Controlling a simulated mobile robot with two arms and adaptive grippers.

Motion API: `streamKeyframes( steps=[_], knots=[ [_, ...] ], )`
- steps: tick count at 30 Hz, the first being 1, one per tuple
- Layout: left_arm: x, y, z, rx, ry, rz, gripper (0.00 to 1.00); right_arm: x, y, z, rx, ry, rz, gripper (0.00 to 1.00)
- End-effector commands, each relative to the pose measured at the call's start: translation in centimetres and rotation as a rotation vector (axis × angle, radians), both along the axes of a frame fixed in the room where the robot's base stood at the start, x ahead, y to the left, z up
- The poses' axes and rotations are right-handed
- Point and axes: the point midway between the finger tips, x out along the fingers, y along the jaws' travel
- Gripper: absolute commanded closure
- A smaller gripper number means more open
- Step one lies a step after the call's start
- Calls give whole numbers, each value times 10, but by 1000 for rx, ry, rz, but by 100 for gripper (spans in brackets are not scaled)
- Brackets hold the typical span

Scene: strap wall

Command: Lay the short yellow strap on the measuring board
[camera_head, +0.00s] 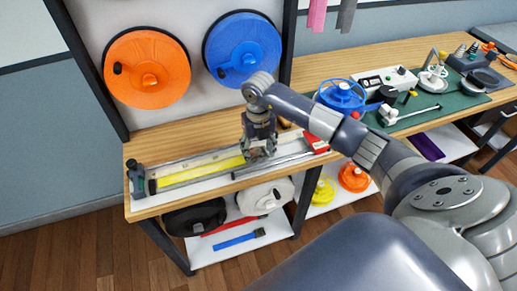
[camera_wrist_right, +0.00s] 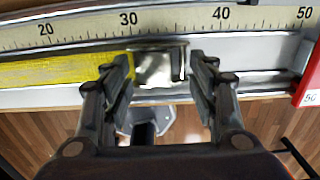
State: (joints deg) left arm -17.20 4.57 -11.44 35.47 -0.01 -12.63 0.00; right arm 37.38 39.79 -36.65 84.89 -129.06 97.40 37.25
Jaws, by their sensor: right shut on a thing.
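The short yellow strap (camera_head: 203,171) lies stretched along the measuring board (camera_head: 172,170) on the wooden bench, roughly parallel to its scale. In the right wrist view the yellow webbing (camera_wrist_right: 60,71) runs in from the left below the scale (camera_wrist_right: 175,20) and ends near the 30 mark at a shiny metal end piece. My right gripper (camera_head: 261,153) is low over the board at the strap's right end. Its fingers (camera_wrist_right: 161,68) are shut on the metal end piece, one on each side. The fingers hide part of the strap's end. My left gripper is out of view.
A red block (camera_head: 316,142) stands at the board's right end and a grey clamp (camera_head: 137,178) at its left. Orange (camera_head: 147,69) and blue (camera_head: 242,50) reels hang behind. A blue reel (camera_head: 341,96) and a green mat (camera_head: 440,104) with tools lie right.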

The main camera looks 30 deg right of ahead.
Motion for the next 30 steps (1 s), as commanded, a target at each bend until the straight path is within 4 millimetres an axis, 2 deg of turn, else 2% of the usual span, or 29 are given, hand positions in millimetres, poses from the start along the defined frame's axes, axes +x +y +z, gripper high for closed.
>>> streamKeyframes(
  steps=[1,3,13,17,20,30],
  knots=[
    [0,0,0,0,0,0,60,0,0,1,0,-1,0,40],
    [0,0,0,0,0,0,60,0,0,1,0,-1,0,24],
    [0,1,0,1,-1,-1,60,0,0,0,-1,0,0,23],
    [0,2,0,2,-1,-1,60,1,0,7,0,-2,0,23],
    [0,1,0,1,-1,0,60,1,0,20,-1,-5,0,23],
    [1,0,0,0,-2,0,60,1,-1,92,-2,-5,0,23]
  ],
)
